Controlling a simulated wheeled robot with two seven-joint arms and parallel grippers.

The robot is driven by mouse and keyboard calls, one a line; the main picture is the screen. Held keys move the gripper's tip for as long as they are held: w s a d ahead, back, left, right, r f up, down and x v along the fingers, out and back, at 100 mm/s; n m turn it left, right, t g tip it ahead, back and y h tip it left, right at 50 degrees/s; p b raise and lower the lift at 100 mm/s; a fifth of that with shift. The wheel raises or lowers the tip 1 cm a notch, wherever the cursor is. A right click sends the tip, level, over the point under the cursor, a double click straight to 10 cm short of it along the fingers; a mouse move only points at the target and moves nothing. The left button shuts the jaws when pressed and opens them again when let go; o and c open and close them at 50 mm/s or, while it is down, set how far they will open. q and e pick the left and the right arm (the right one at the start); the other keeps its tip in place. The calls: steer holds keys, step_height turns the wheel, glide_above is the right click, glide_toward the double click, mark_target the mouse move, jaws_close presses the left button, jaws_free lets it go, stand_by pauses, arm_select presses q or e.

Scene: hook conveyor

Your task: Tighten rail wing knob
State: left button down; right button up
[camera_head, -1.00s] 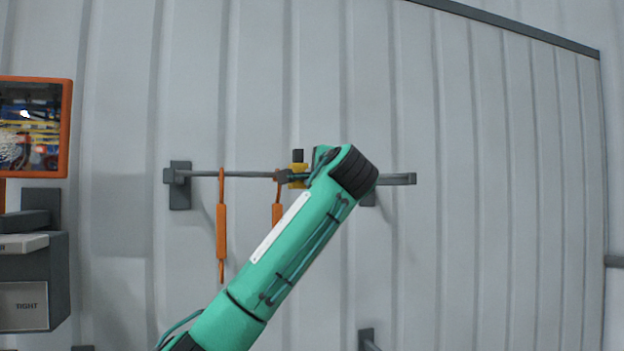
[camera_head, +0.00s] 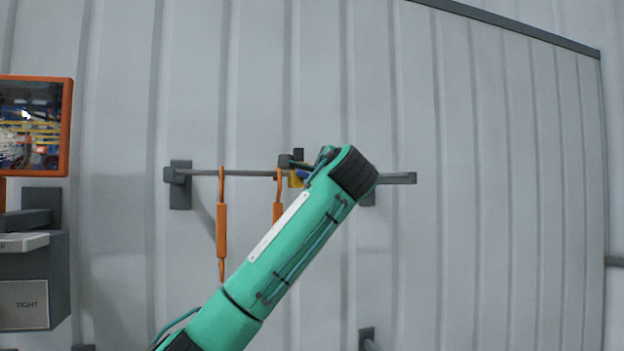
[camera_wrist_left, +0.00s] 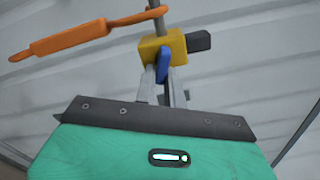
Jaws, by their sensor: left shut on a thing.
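A yellow clamp block (camera_wrist_left: 155,48) with a dark stub (camera_wrist_left: 198,41) sits on the grey rail (camera_wrist_left: 160,24) in the left wrist view. A blue wing knob (camera_wrist_left: 164,63) stands out from the block's face. My left gripper (camera_wrist_left: 164,76) is shut on the blue knob, its two grey fingers on either side of it. In the head view the block (camera_head: 294,182) is on the wall rail (camera_head: 250,173), partly hidden by my green left arm. The knob (camera_head: 302,174) shows there only as a small blue patch. My right gripper is not in view.
Two orange hanging straps (camera_head: 221,230) hang from the rail, one close beside the block. The ribbed wall right of the rail is clear.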

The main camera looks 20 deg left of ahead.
arm_select(q)
steer(key=c, duration=1.5)
jaws_free()
steer(key=shift+s+d, duration=0.1)
steer(key=b+v, duration=0.6)
steer(key=v, duration=0.7)
steer(key=shift+s+d, duration=0.25)
steer(key=shift+f, duration=0.15)
